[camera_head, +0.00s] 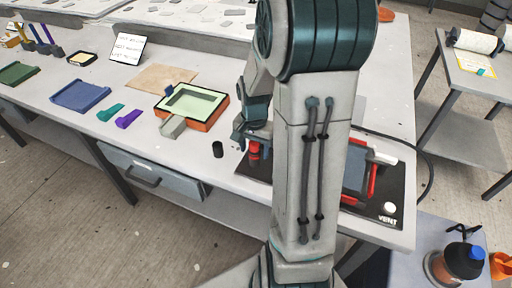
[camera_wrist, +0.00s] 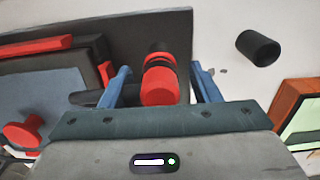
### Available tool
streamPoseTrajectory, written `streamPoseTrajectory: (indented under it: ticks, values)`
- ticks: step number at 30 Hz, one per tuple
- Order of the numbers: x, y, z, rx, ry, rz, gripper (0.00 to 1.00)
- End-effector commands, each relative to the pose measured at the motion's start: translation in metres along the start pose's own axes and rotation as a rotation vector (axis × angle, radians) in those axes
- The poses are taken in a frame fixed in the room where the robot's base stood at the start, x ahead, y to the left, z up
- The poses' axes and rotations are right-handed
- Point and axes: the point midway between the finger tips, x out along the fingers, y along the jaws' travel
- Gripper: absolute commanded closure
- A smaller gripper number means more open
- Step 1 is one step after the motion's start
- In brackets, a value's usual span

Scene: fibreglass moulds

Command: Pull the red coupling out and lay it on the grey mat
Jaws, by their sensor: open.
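The red coupling (camera_wrist: 160,84) is a short red cylinder with dark bands, standing out from a dark fitting over the dark board in the wrist view. In the head view it is a small red piece (camera_head: 254,151) just below my gripper (camera_head: 241,138), partly covered by my arm. In the wrist view the blue fingers of my gripper (camera_wrist: 162,84) are spread, one on each side of the coupling. Gaps show between fingers and coupling, so nothing is gripped. I cannot make out a grey mat; a tan sheet (camera_head: 162,78) lies farther back on the bench.
A black cylinder (camera_head: 217,149) stands left of the coupling. An orange-framed mould (camera_head: 207,119) lies beyond it. The dark board (camera_head: 394,210) marked VENT carries a red-handled device, mostly behind my arm. Blue (camera_head: 80,96) and green (camera_head: 18,74) trays lie at the left.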

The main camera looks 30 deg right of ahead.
Motion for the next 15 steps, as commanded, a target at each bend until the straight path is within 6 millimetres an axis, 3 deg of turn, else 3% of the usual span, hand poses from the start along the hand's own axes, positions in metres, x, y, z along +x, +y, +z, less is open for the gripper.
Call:
streamPoseTrajectory:
  ticks: [12, 15]
  values:
    - [0.0, -0.0003, 0.0001, 0.0, 0.0, 0.0, 0.44]
    - [0.0, -0.0003, 0.0001, 0.0, 0.0, 0.0, 0.71]
